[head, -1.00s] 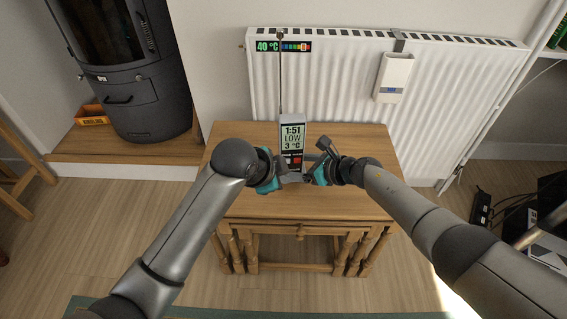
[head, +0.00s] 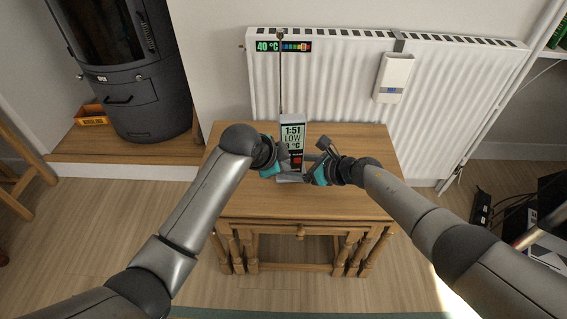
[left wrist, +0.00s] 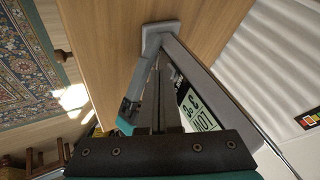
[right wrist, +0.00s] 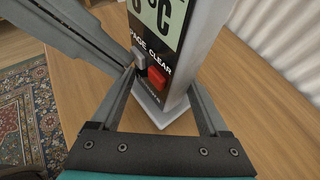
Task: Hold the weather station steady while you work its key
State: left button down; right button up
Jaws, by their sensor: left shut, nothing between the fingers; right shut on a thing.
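The weather station (head: 293,131) stands upright on the small wooden table. Its display reads 1:51, LOW and 3 °C. In the right wrist view its front has a grey key (right wrist: 139,62) marked PAGE and a red key (right wrist: 157,78) marked CLEAR. My right gripper (head: 308,177) is shut on the station's lower body, a finger on each side. My left gripper (head: 288,157) is shut and empty at the station's front left. Its tips are by the grey key; I cannot tell if they touch it. In the head view it covers part of the display's bottom line.
The wooden table (head: 345,200) has bare top around the station. Behind stands a white radiator (head: 335,85) with a thermometer strip (head: 284,46) and a hanging white device (head: 393,77). A thin rod rises behind the station. A dark stove (head: 135,75) is at left.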

pick_arm(q)
jog(key=shift+w+a, duration=0.15)
jog(key=shift+w, duration=0.65)
pick_arm(e)
jog(key=shift+c, duration=0.4)
jog(key=shift+a, duration=0.1)
jog(key=c, duration=0.6)
pick_arm(q)
jog(key=shift+r, duration=0.1)
pick_arm(e)
jog(key=shift+s+a, duration=0.1)
pick_arm(q)
jog(key=shift+s+d, duration=0.15)
jog(key=shift+d, duration=0.05)
jog(key=shift+s, duration=0.3)
jog(key=s, duration=0.3)
jog(key=shift+s, duration=0.15)
jog(key=v, duration=0.9)
jog(key=shift+s+a+r, duration=0.2)
jog(key=shift+a+r, duration=0.05)
jog(key=shift+a, duration=0.05)
pick_arm(e)
jog(key=shift+d, duration=0.2)
